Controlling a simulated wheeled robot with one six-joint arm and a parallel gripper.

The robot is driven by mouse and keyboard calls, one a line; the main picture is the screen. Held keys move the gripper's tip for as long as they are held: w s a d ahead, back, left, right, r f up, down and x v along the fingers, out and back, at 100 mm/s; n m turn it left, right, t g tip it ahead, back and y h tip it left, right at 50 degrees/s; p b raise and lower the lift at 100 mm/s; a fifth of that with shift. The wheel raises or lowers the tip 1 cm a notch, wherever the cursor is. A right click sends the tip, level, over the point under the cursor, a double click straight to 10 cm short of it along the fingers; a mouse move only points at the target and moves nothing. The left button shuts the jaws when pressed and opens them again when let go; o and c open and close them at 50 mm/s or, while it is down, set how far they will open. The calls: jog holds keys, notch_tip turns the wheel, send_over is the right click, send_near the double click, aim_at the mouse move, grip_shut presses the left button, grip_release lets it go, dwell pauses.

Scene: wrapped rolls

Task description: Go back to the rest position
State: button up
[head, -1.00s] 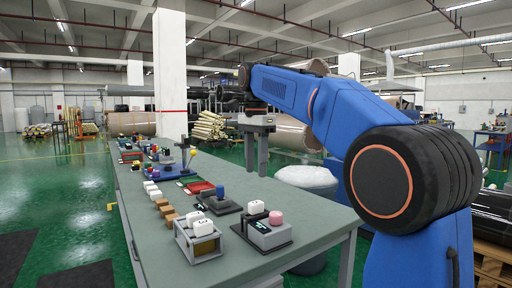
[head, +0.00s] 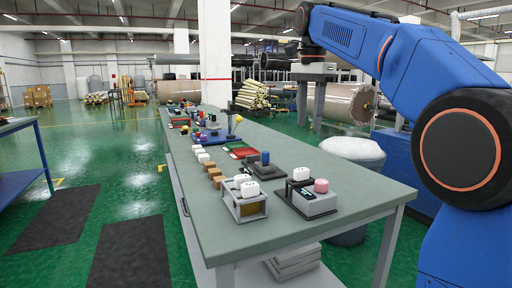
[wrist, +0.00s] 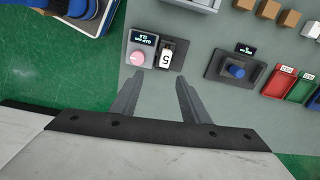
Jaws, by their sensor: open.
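My gripper (head: 311,104) hangs from my blue arm above and beyond the right edge of the long grey table (head: 350,185). Its two fingers point down and stand apart, with nothing between them. In the wrist view my open gripper (wrist: 160,98) shows both grey fingers spread over the table edge. Ahead of the fingers is a grey device (wrist: 147,52) with a small display, a pink knob and a white block numbered 5. The same device (head: 315,203) stands at the near right of the table in the head view.
A dark fixture with a blue knob (head: 265,158), an open-frame box (head: 246,208) and several brown blocks (head: 214,172) stand on the table. A white-topped bin (head: 352,148) is right of it. Wrapped rolls (head: 335,101) lie behind. Green floor at left is mostly clear.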

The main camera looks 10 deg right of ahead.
jog(key=s+d+f+n+t, duration=0.2)
jog(key=s+f+n, duration=0.4)
jog(key=s+f, duration=0.9)
jog(key=s+d+f+n+t, duration=0.2)
jog(key=s+d+f+n, duration=0.2)
jog(key=s+f, duration=1.2)
notch_tip(320, 180, down, 6)
jog(key=n, duration=0.3)
jog(key=shift+s+d+r, duration=0.15)
jog(key=shift+s+r, duration=0.05)
jog(key=shift+s, duration=0.1)
